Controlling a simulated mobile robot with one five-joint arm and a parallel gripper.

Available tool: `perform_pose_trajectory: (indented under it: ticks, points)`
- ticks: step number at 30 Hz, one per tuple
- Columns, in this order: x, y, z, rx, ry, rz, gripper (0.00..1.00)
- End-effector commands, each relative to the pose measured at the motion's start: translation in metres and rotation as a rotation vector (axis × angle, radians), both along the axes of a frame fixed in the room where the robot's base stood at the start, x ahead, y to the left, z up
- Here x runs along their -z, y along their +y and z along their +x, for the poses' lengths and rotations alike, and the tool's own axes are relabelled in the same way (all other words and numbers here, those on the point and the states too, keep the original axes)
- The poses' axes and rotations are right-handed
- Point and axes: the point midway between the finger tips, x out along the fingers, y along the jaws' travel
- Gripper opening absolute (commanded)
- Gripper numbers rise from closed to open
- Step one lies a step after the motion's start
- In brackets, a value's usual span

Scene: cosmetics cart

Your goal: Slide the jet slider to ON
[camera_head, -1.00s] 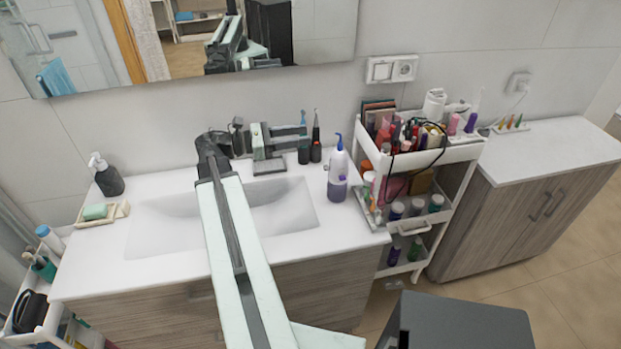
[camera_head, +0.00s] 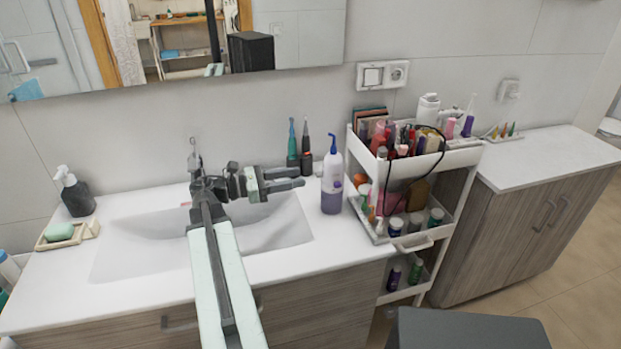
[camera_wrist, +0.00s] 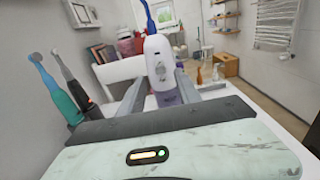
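A white oral irrigator (camera_head: 332,178) with a blue nozzle and a translucent purple tank stands upright on the counter, right of the sink. In the wrist view the irrigator (camera_wrist: 159,58) shows straight ahead, framed between my fingers. Small grey marks show on its white body; I cannot tell which one is the jet slider or how it is set. My gripper (camera_head: 302,178) is open and empty, pointing right toward the irrigator, with a small gap before it. In the wrist view the two fingers (camera_wrist: 158,84) are spread apart.
Two electric toothbrushes (camera_head: 299,150) stand on the counter behind my gripper. A white cart (camera_head: 466,157) full of cosmetics is close on the irrigator's right. The sink (camera_head: 150,235) lies under my arm. A soap dish (camera_head: 65,240) and a dark dispenser (camera_head: 76,196) are at the left.

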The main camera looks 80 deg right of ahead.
Motion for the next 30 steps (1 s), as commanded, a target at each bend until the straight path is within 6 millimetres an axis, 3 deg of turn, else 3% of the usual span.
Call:
perform_pose_trajectory:
  ticks: [7,17,18,22,30]
  points:
    - [0.0,-0.017,-0.038,0.003,0.0,0.0,0.4]
    - [0.0,-0.022,-0.046,0.001,0.0,0.0,0.4]
    - [0.0,-0.022,-0.046,0.001,0.0,0.0,0.37]
    - [0.0,-0.022,-0.046,0.002,0.0,0.0,0.01]
    - [0.0,-0.022,-0.047,0.002,0.0,0.0,0.0]
